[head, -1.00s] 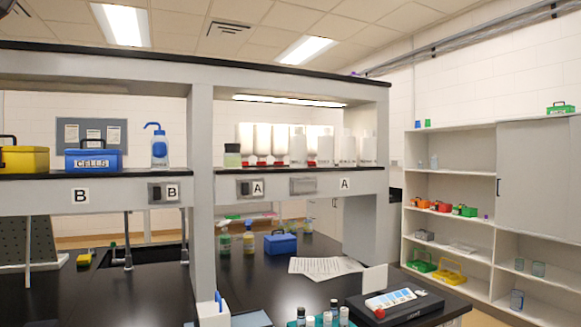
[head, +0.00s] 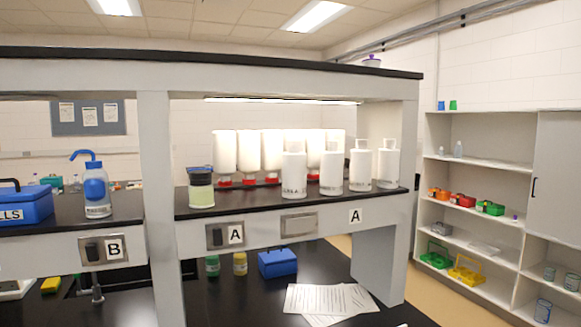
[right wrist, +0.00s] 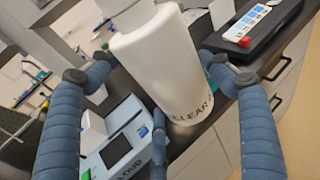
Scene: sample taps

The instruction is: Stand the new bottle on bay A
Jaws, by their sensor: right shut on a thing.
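A white bottle (right wrist: 165,65) with dark lettering that reads "CLEAR" fills the middle of the right wrist view. My right gripper (right wrist: 155,78) has its blue-grey fingers around this bottle and is shut on it. The bottle looks tilted in that view. Bay A (head: 275,241) is the right-hand shelf section in the head view, marked with A labels. Several white bottles (head: 332,172) stand on its right part, and a jar with pale green contents (head: 201,190) stands at its left end. Neither gripper shows in the head view.
Upturned white bottles with red caps (head: 272,152) line the back of bay A. A post (head: 158,205) divides it from bay B, which holds a blue wash bottle (head: 95,190) and blue box (head: 24,205). In the wrist view, a device with a screen (right wrist: 125,145) stands below.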

